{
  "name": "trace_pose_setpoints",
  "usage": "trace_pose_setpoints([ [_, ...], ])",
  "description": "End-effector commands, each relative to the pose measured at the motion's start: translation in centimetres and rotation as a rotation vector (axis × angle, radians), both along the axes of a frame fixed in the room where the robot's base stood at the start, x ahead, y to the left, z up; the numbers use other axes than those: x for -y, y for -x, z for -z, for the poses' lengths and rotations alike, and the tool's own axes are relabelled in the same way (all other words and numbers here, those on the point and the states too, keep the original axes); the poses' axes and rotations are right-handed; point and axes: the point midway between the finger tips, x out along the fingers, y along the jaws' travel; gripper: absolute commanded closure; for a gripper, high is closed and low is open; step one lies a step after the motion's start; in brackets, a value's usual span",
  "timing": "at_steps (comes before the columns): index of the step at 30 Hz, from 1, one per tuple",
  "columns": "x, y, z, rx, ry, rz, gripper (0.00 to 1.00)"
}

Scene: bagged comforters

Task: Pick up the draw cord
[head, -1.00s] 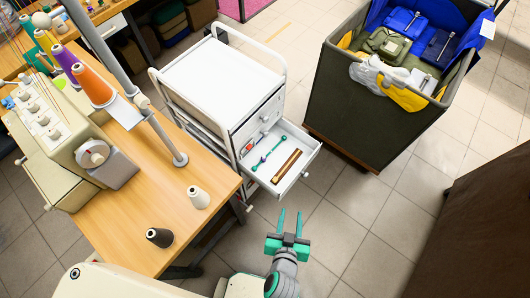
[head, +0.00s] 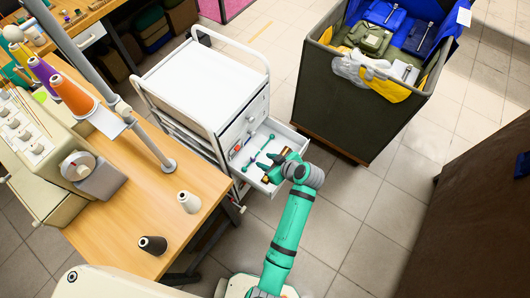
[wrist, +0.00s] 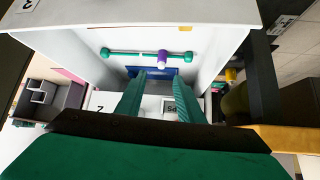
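The draw cord (head: 259,148) looks like a thin teal line with a knob at each end. It lies in the open white drawer (head: 297,138).
A small red item (head: 238,149) sits at the drawer's left. The white cart (head: 205,80) stands behind, the wooden table (head: 120,190) left, a dark green bin (head: 345,110) right.

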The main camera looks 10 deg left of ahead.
Motion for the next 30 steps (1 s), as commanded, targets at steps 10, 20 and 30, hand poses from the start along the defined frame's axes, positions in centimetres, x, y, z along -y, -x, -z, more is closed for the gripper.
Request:
trace_pose_setpoints([
  [10, -3.0, -1.6, 3.1, -0.006, 0.007, -0.021, 0.66],
  [20, -4.7, -2.5, 4.7, -0.005, 0.006, -0.021, 0.66],
  [30, -7.3, -3.8, 7.3, -0.004, 0.007, -0.019, 0.66],
])
